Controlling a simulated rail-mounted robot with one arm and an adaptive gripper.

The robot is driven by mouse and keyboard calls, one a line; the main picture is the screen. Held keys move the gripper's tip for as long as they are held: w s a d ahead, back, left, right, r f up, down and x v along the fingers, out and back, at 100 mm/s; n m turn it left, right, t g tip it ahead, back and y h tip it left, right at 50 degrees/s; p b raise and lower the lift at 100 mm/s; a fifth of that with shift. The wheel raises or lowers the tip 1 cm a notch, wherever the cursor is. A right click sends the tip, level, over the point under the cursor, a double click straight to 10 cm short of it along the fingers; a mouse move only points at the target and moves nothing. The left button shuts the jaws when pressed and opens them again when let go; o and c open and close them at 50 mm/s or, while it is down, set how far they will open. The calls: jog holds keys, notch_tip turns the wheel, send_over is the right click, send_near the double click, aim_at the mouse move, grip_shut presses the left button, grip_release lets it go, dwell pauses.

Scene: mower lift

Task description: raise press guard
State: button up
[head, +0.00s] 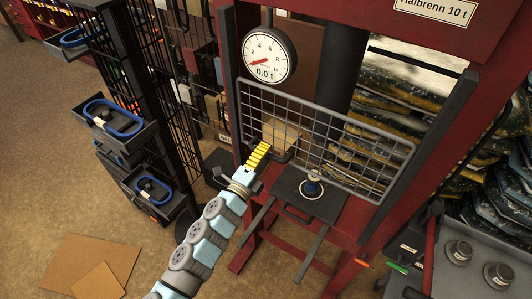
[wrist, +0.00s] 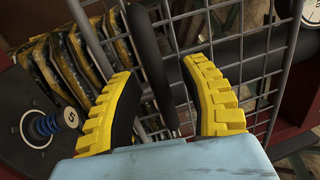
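The press guard (head: 352,160) is a grey wire-mesh panel hanging across the front of the red press in the head view. Its mesh also fills much of the wrist view (wrist: 240,50). My gripper (head: 266,147) is at the guard's lower left, yellow fingers pointing at it. In the wrist view, my gripper's two yellow fingers (wrist: 158,70) are spread apart. A dark bar (wrist: 150,55), seemingly the guard's handle, lies between them with visible gaps on both sides. The far end of the bar's hold on the guard is hard to make out.
A black press plate (head: 290,188) with a blue-ringed part (head: 312,187) sits below the guard. A round gauge (head: 268,57) reads 0.0 t above it. A black rack with trays (head: 120,125) stands left. A grey bench (head: 480,268) is at right. Cardboard (head: 95,262) lies on the floor.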

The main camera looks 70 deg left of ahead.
jog(key=shift+s, duration=0.1)
jog(key=v, duration=1.2)
dwell(0.6)
